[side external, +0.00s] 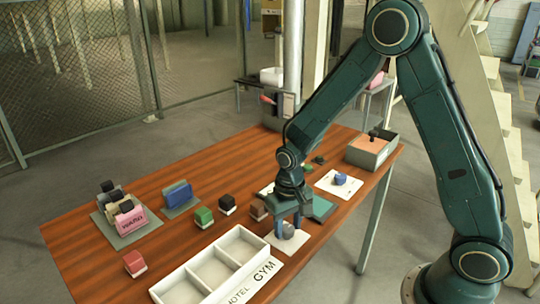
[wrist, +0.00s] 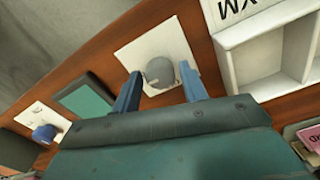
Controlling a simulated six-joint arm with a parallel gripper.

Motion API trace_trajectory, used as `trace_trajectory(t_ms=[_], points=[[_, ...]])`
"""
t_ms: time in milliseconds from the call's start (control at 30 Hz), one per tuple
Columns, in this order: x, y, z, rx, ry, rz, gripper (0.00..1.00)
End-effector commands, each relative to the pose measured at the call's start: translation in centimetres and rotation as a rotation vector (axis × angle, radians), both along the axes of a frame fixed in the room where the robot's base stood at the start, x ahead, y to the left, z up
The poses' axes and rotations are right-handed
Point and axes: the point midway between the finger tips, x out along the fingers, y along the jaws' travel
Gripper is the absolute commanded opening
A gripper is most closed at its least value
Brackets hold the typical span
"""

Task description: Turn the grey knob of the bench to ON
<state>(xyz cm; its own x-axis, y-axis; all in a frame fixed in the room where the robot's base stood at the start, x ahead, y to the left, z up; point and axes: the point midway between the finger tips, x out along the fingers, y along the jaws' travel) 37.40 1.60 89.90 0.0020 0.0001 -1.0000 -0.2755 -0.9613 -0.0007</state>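The grey knob (wrist: 160,72) sits on a white plate (wrist: 181,46) in the wrist view. My gripper (wrist: 161,76) is open, with one blue finger on each side of the knob. Slim gaps seem to show between the fingers and the knob; I cannot tell how deep the tips reach. In the side view my gripper (side external: 288,226) points down over the white plate (side external: 296,245) on the wooden bench (side external: 85,243), and its fingers mostly hide the knob. Any ON marking is too small or hidden to read.
A blue knob (side external: 340,179) on another white plate and a teal pad (side external: 322,208) are close by. A white divided tray (side external: 212,270), labelled GYM at one end, stands in front. Several small blocks, a grey rack (side external: 120,232) and an open grey box (side external: 371,150) are farther off.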

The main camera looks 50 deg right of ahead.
Motion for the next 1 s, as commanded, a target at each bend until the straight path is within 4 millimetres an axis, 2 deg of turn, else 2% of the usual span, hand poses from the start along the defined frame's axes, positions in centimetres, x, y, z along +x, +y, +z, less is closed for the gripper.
trace_trajectory(t_ms=[367,567,767,1000], points=[[0.0,0.0,0.0,0.000,0.001,0.002,0.53],[0.0,0.0,0.7,0.000,0.001,0.002,0.53],[0.1,0.0,2.5,0.000,-0.003,0.002,0.53],[0.0,0.0,6.1,0.000,-0.003,0.002,0.53]])
